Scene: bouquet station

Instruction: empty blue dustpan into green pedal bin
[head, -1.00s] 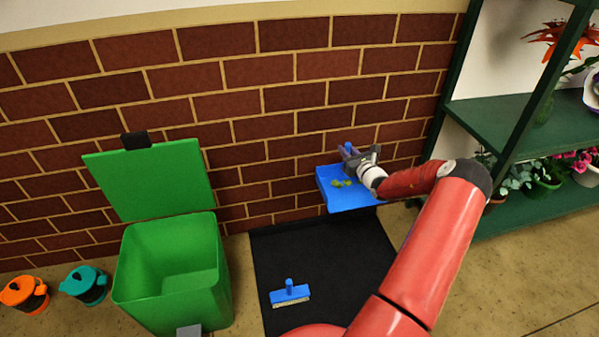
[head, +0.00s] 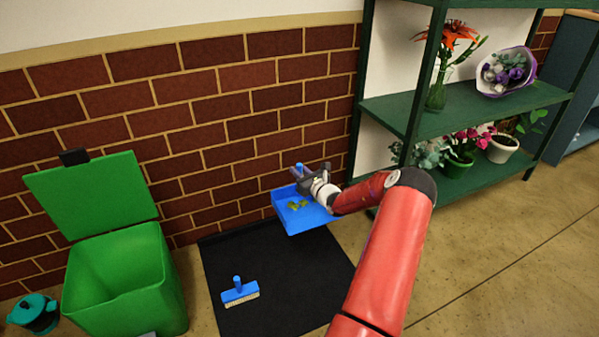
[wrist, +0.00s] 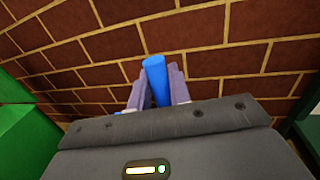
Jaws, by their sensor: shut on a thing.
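The blue dustpan (head: 290,219) is held up in the air in front of the brick wall, above the black mat. Several small yellow-green scraps (head: 297,205) lie in its pan. My gripper (head: 309,172) is shut on the dustpan's blue handle, which shows upright between the two fingers in the wrist view (wrist: 156,80). The green pedal bin (head: 125,285) stands to the left with its lid (head: 92,196) raised and its opening showing; the bin is apart from the dustpan. Part of the bin also shows at the left edge of the wrist view.
A blue brush (head: 240,293) stands on the black mat (head: 275,275) between bin and arm. A teal canister (head: 35,313) is left of the bin. A green shelf (head: 470,112) with plants and bouquets stands at the right. The floor at the right front is clear.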

